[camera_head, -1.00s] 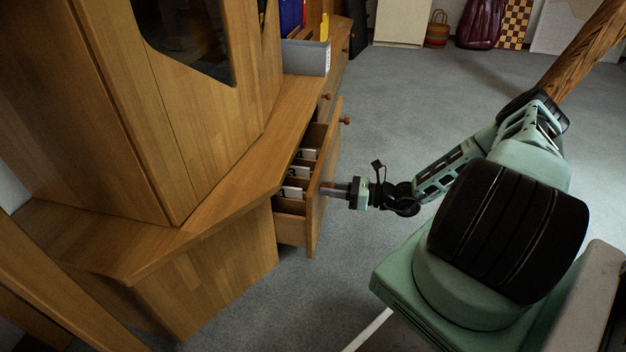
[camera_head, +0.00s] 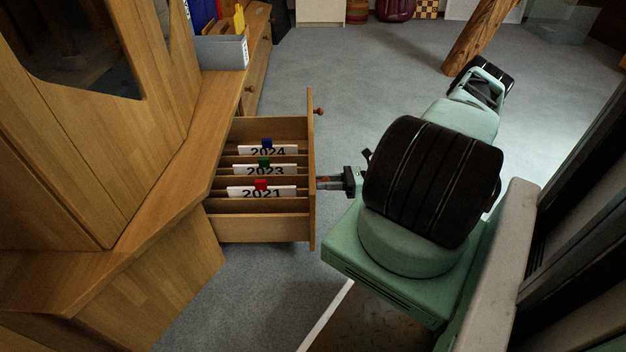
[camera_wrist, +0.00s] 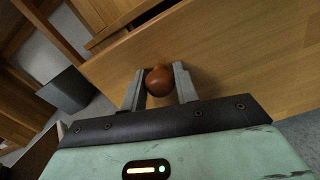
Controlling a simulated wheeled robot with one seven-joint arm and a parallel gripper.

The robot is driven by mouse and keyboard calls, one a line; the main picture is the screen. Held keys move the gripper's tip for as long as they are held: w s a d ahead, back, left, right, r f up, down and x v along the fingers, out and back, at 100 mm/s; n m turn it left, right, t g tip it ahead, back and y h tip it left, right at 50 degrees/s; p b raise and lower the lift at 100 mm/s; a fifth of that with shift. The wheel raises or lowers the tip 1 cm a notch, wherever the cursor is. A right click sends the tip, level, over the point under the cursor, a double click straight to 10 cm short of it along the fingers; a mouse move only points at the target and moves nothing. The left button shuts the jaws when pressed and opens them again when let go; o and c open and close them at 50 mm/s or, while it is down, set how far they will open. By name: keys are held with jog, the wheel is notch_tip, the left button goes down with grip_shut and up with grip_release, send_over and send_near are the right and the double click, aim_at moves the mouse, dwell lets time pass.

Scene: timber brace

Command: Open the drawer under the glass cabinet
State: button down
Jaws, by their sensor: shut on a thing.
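The drawer (camera_head: 313,222) under the glass cabinet (camera_head: 85,75) stands pulled well out. Inside it, dividers and cards marked 2024, 2023 and 2021 show, with blue, green and red tabs. My gripper (camera_head: 322,183) is at the drawer's front, on its outer side. In the wrist view my gripper (camera_wrist: 159,84) is shut on a round reddish-brown knob (camera_wrist: 159,81), one finger on each side, against the wooden drawer front (camera_wrist: 225,55). In the head view this knob is hidden by the fingers. A second knob (camera_head: 319,111) on the same front is free.
A grey box (camera_head: 222,52) with files stands on the cabinet ledge. A wooden post (camera_head: 482,40) rises from the floor behind my arm. Carpet (camera_head: 365,75) is open beyond the drawer. A white strip (camera_head: 327,315) lies on the floor near my base.

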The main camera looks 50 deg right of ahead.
jog(key=shift+v, duration=2.4)
jog(key=c, duration=1.1)
grip_release()
jog(key=p+v, duration=0.3)
jog(key=v, duration=1.4)
jog(key=shift+s, duration=0.2)
jog(key=shift+d+f, duration=0.1)
